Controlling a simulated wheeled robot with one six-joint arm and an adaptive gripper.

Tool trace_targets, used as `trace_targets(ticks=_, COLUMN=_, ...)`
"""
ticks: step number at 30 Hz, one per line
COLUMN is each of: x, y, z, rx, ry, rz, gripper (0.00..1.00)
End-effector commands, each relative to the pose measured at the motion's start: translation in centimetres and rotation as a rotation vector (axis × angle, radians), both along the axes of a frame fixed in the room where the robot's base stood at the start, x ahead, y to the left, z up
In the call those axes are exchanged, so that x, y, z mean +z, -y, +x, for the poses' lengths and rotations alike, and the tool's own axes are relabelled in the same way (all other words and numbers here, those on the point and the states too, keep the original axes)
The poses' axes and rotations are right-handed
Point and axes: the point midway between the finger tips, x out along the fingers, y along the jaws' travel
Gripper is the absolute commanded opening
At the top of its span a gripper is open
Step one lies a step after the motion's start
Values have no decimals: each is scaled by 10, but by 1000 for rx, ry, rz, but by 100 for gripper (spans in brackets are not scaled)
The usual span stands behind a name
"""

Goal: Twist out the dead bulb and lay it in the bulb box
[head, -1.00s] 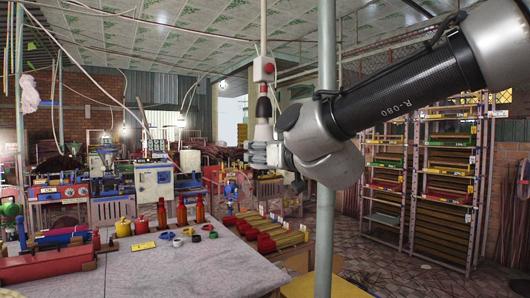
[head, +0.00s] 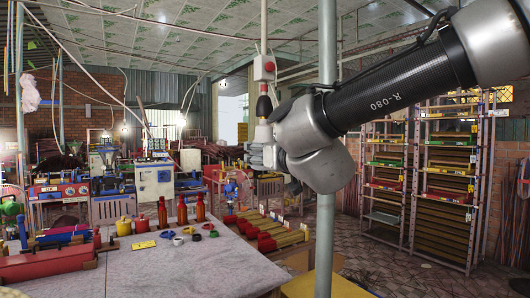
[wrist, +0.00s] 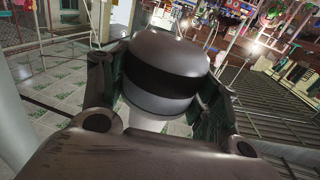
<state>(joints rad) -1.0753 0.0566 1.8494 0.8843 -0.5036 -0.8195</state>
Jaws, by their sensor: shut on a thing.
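A lamp holder (head: 264,106), dark with a red part on top, hangs from a pale cord in the head view. A pale part (head: 263,131) shows below it, just above my gripper (head: 262,155). In the wrist view, my gripper is shut around a rounded grey bulb (wrist: 167,48) with a broad black band, a finger on each side. In the head view my gripper mostly hides the bulb, and I cannot tell whether it is still seated in the holder. I cannot make out which thing is the bulb box.
A red and white switch box (head: 264,68) hangs on the cord. A grey pole (head: 326,230) stands close to my arm. The grey table (head: 185,272) carries red bottles, a yellow pot (head: 123,227), a yellow plate (head: 143,245) and small rings. Shelves (head: 412,180) stand at the right.

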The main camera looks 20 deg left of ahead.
Motion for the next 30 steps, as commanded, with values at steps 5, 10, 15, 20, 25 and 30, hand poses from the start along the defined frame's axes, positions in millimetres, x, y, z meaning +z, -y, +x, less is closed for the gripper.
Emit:
trace_targets(ticks=5, x=-1, y=0, z=0, rx=0, ry=0, rz=0, gripper=43)
trace_targets(ticks=10, x=-1, y=0, z=0, rx=0, ry=0, rz=0, gripper=43)
trace_targets(ticks=15, x=-5, y=0, z=0, rx=0, ry=-1, rz=-1, gripper=43)
trace_targets(ticks=20, x=-12, y=0, z=0, rx=0, ry=-1, rz=-2, gripper=43)
trace_targets(ticks=25, x=-19, y=0, z=0, rx=-1, ry=-1, rz=-1, gripper=43)
trace_targets(ticks=30, x=-27, y=0, z=0, rx=0, ry=-1, rz=-1, gripper=43)
